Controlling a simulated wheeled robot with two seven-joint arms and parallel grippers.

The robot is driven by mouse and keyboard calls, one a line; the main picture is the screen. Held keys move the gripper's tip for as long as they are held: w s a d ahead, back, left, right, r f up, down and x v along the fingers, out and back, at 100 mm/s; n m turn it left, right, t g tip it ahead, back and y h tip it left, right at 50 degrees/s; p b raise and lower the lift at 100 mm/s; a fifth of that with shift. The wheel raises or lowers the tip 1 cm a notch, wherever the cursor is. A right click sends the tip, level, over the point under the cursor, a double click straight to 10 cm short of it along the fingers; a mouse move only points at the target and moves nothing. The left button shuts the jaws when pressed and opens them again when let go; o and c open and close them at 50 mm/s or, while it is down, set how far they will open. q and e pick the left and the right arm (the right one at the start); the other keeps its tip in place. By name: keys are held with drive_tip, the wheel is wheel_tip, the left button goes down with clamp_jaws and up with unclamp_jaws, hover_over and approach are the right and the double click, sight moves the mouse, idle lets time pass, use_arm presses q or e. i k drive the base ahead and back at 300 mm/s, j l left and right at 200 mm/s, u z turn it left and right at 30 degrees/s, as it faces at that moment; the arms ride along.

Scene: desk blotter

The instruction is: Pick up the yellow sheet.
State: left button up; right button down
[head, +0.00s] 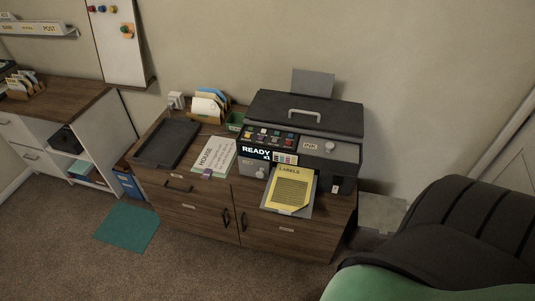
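The yellow sheet (291,190) has a "LABELS" heading and lines of print. It lies on a grey board or tray (270,207) at the front of the printer (303,113), over the front part of the wooden cabinet top. Its lower right corner looks cut or folded. Nothing covers the sheet. Neither of my grippers shows in the head view.
The wooden cabinet (207,213) also holds a black tray (168,142), a white "MOUSE" sheet (214,157) and a file holder (209,104). A dark ribbed chair-like shape (455,235) fills the lower right. Carpet (190,262) in front is mostly clear, with a teal mat (128,227).

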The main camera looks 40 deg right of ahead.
sight(291, 186)
drive_tip(key=z, duration=1.35)
drive_tip(key=u, duration=0.25)
drive_tip(key=l+u, duration=0.35)
drive_tip(key=k+l+u, duration=0.15)
drive_tip(key=l+u, duration=0.2)
drive_tip(key=k+l+u, duration=0.15)
drive_tip(key=l+u, duration=0.25)
